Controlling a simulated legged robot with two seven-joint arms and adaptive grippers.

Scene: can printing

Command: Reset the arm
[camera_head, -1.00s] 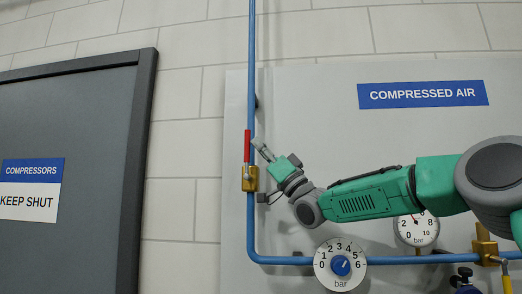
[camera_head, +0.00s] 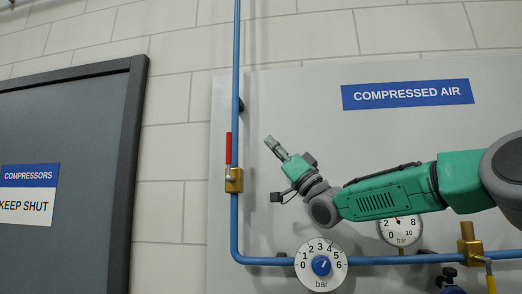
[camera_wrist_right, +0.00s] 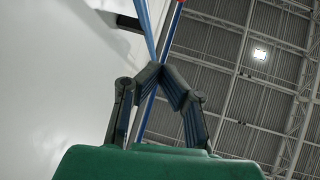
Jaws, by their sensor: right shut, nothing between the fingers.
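My right arm comes in from the right in the head view. Its green gripper (camera_head: 271,142) points up and to the left, shut and empty. In the right wrist view the fingertips (camera_wrist_right: 162,68) meet, with nothing between them. The gripper is to the right of the red valve handle (camera_head: 228,147), with a gap between them in the picture. The red handle stands upright, in line with the blue pipe, above its brass valve body (camera_head: 234,180). My left gripper is not in view.
A blue pipe (camera_head: 235,220) runs down and then right along the grey panel (camera_head: 300,110). A regulator dial (camera_head: 321,265), a gauge (camera_head: 402,229) and another brass valve (camera_head: 470,246) with a yellow handle are below my arm. A dark door (camera_head: 70,120) is at the left.

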